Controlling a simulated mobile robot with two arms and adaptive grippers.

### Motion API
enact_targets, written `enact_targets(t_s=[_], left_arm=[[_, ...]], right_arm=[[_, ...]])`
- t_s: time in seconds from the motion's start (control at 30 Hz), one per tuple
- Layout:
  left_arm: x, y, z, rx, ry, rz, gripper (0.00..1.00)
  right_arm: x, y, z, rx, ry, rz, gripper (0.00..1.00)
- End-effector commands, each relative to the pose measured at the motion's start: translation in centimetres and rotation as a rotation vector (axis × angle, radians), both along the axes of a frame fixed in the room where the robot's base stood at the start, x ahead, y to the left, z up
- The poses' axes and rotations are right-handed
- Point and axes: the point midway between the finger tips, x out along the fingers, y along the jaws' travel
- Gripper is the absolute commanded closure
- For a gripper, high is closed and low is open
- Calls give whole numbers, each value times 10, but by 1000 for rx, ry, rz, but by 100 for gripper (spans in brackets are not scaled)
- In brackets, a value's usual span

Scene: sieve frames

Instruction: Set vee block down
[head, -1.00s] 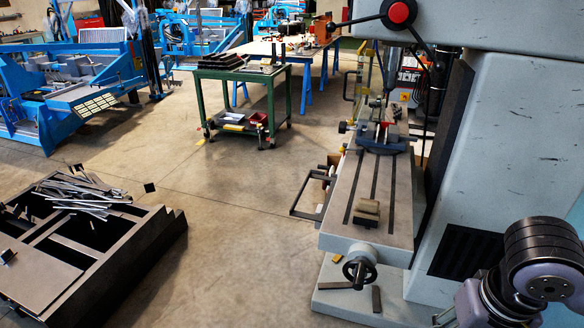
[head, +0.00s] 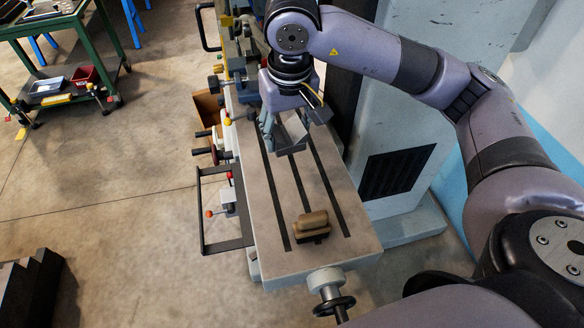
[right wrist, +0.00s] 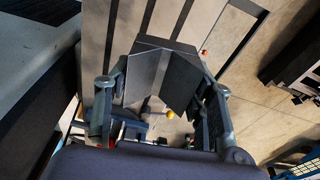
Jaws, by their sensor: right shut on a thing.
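The vee block (head: 291,131), a grey metal piece with angled faces, is in my right gripper (head: 288,122) in the head view. The gripper is over the far half of the milling machine table (head: 262,205), a long pale bed with dark slots. In the right wrist view, the vee block (right wrist: 147,68) sits between the two fingers of the gripper (right wrist: 163,84), which are shut on it. The slotted table (right wrist: 128,22) shows behind it. I cannot tell whether the block touches the table. My left gripper is not in view.
A tan block on a dark base (head: 312,222) sits near the table's front end. A handwheel (head: 334,306) sticks out there. The machine column (head: 395,165) stands to the right. A green cart (head: 75,75) is at upper left. The bed between tan block and gripper is clear.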

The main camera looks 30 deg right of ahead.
Motion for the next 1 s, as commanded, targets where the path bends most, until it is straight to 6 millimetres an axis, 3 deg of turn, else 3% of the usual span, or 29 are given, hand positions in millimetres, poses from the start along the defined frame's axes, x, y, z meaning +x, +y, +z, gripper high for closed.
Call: enact_targets(t_s=[0.03,0.2,0.37,0.57,1.0], left_arm=[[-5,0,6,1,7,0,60],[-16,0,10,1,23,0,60],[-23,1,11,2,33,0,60],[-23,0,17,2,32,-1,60],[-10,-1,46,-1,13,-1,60]], right_arm=[[14,-4,14,5,1,-28,100],[41,-19,34,13,17,-90,100],[50,-24,33,18,30,-110,100],[49,-25,0,16,36,-112,100],[48,-25,-98,16,32,-112,100]])
